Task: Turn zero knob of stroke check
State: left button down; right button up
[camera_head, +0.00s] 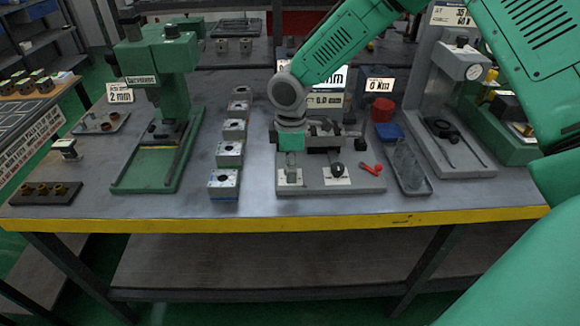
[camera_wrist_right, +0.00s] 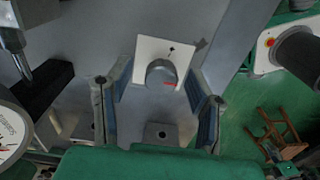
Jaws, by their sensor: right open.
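The stroke check station (camera_head: 355,183) is a grey plate with a gauge and a lit readout (camera_head: 328,100) of about 0.0 mm. In the wrist view, a round grey knob (camera_wrist_right: 161,73) with a red mark sits on a white plate (camera_wrist_right: 150,50). My right gripper (camera_wrist_right: 160,78) is open, with one finger on each side of this knob; no contact can be made out. In the head view, my right gripper (camera_head: 290,165) points down over the station's front left, partly hiding a white plate there. A dark knob (camera_head: 337,169) stands to its right. My left gripper is out of view.
Several valve blocks (camera_head: 229,155) stand in a row left of the station. A red handle (camera_head: 371,168) and a grey tray (camera_head: 410,170) lie to the right. Green (camera_head: 158,140) and grey (camera_head: 430,100) presses flank the bench. The yellow front edge (camera_head: 280,224) is clear.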

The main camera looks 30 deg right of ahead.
grip_shut()
jog(key=shift+r, duration=0.1)
jog(key=shift+w+r+m+p, duration=0.1)
jog(key=shift+r+m+p, duration=0.05)
jog(key=shift+m+p, duration=2.05)
jog(key=shift+m, duration=0.6)
jog(key=shift+w, duration=0.1)
